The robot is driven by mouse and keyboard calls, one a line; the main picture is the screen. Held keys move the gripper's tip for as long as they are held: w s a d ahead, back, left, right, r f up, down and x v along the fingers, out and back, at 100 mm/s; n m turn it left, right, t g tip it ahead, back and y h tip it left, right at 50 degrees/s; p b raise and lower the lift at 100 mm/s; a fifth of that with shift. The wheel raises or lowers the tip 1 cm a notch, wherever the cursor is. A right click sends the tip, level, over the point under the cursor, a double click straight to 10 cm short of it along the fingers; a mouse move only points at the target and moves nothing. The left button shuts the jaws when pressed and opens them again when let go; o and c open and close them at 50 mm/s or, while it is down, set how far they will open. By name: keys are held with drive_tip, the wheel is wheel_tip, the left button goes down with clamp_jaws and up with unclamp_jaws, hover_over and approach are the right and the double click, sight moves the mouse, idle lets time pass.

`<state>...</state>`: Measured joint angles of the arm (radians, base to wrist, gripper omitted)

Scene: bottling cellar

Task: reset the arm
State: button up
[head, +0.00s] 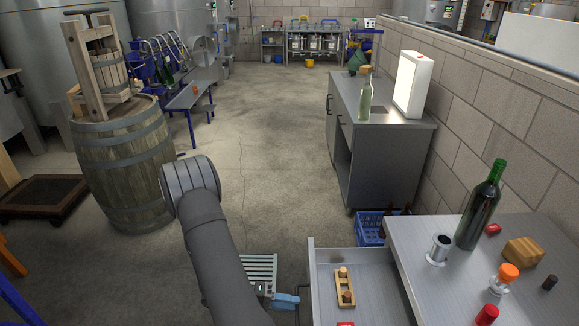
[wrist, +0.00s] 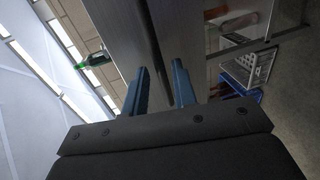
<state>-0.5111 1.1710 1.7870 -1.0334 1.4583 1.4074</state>
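My gripper (head: 286,300) shows in the head view at the bottom centre, just left of the open drawer's front. Only its blue fingers and a small part of the hand show there. In the wrist view its two blue fingers (wrist: 160,88) stand apart with a gap between them. Grey metal panels and a dark edge lie beyond the gap. I see nothing held. I cannot tell whether the fingers touch the drawer (head: 375,282). The drawer holds a wooden block with corks (head: 345,288) and a red item at its near edge.
The grey bench (head: 440,290) at right bears a green bottle (head: 480,205), a metal cup, a wooden block and red and orange stoppers. A blue crate (head: 370,228) stands on the floor behind the drawer. A barrel (head: 125,165) stands at left. The middle floor is clear.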

drive_tip(key=shift+x, duration=1.4)
drive_tip(key=v, duration=1.7)
drive_tip(key=shift+a, duration=0.3)
drive_tip(key=shift+x, duration=8.85)
